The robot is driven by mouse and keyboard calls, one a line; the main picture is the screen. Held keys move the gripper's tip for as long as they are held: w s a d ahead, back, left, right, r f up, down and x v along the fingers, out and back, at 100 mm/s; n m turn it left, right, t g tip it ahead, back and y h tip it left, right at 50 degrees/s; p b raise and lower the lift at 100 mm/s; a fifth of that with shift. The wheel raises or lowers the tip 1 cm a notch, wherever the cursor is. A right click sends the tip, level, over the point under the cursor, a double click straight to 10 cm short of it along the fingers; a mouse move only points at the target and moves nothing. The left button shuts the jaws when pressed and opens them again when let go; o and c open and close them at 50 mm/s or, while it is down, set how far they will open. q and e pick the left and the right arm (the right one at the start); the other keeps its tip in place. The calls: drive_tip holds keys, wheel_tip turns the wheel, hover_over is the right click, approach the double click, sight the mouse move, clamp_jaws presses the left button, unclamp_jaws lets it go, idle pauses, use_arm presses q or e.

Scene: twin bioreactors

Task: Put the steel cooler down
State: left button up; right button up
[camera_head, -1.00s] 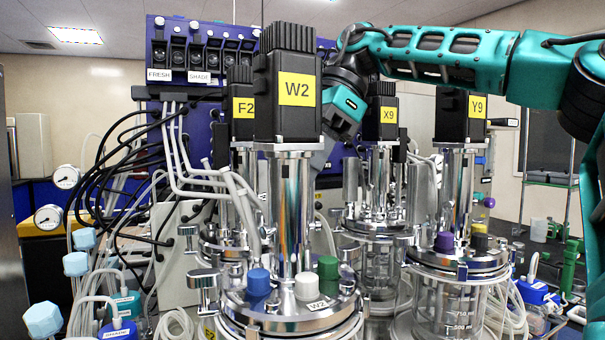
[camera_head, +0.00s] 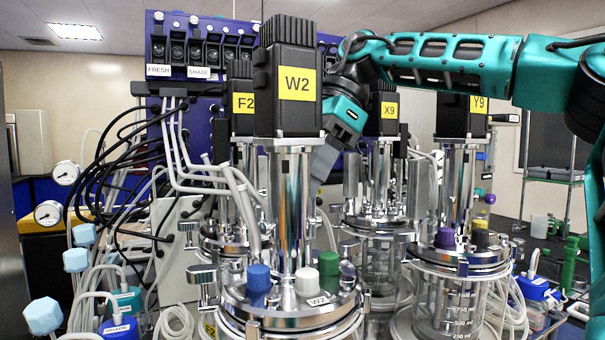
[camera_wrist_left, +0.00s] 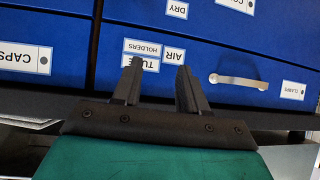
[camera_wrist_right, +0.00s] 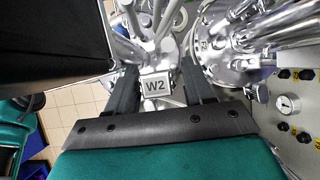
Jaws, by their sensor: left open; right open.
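I cannot single out the steel cooler with certainty. In the right wrist view, a small grey block tagged W2 (camera_wrist_right: 154,86) shows between my right fingers, with bright steel tubes (camera_wrist_right: 150,25) beyond it. My right gripper (camera_wrist_right: 157,85) is open around the tag; contact cannot be told. In the head view, my right gripper (camera_head: 322,160) reaches down behind the vessel motor W2 (camera_head: 287,80), which hides its fingertips. My left gripper (camera_wrist_left: 158,75) is open and empty in the left wrist view, before blue drawers (camera_wrist_left: 220,45). It is out of the head view.
The W2 vessel lid (camera_head: 285,305) stands close in front. Motors F2 (camera_head: 241,100), X9 (camera_head: 387,110) and Y9 (camera_head: 462,115) crowd around my right arm. Loose tubes and cables (camera_head: 130,180) fill the left. Bottles (camera_head: 120,325) stand at the front left.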

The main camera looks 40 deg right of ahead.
drive_tip(key=shift+s, duration=0.1)
drive_tip(key=v, duration=1.2)
drive_tip(key=shift+r, duration=0.15)
drive_tip(key=shift+a, duration=0.1)
idle(0.4)
